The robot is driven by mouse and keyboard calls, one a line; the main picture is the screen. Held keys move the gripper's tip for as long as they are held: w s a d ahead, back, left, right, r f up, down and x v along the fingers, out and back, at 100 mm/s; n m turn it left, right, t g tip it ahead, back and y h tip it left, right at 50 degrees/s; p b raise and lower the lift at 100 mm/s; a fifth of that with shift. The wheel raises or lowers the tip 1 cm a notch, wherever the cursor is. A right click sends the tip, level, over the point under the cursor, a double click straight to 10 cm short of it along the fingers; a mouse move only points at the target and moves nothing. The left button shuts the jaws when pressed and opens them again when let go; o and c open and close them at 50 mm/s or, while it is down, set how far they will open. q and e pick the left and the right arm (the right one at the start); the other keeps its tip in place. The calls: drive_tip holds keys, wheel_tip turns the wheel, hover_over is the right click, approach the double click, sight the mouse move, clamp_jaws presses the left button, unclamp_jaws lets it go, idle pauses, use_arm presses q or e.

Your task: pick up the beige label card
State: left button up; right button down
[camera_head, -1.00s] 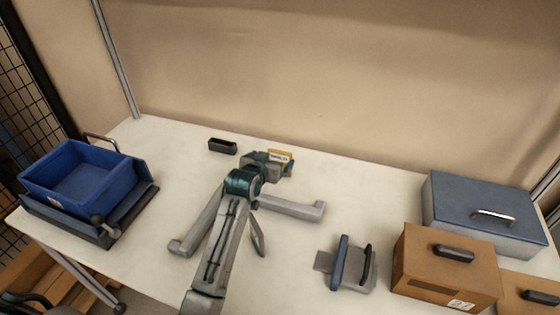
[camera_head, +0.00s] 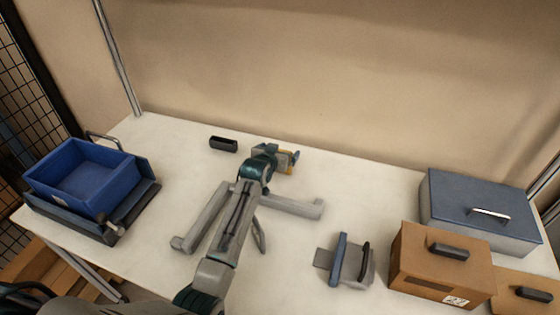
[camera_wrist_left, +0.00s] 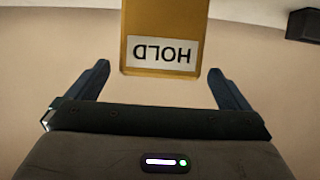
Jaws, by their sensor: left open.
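The beige label card (camera_wrist_left: 164,22) shows in the left wrist view at the top centre, with a white patch reading "HOLD" upside down. In the head view only a small part of the card (camera_head: 285,168) shows behind my left gripper. My left gripper (camera_wrist_left: 157,78) is open, and its two dark blue fingers stand apart to either side of the card's near edge. The card's lower edge lies about level with the fingertips, and no finger visibly touches it. In the head view my left gripper (camera_head: 290,158) is at the back middle of the table. My right gripper is not in view.
A small black box (camera_head: 223,144) stands left of the gripper; a dark block also shows in the wrist view (camera_wrist_left: 304,25). A blue bin (camera_head: 118,185) sits at the left. A grey case (camera_head: 440,205) and brown box (camera_head: 410,270) stand at the right. A grey bracket (camera_head: 290,206) lies near my arm.

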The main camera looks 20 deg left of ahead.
use_arm(q)
drive_tip(key=c, duration=1.3)
drive_tip(key=shift+o, duration=0.2)
drive_tip(key=shift+r, duration=0.1)
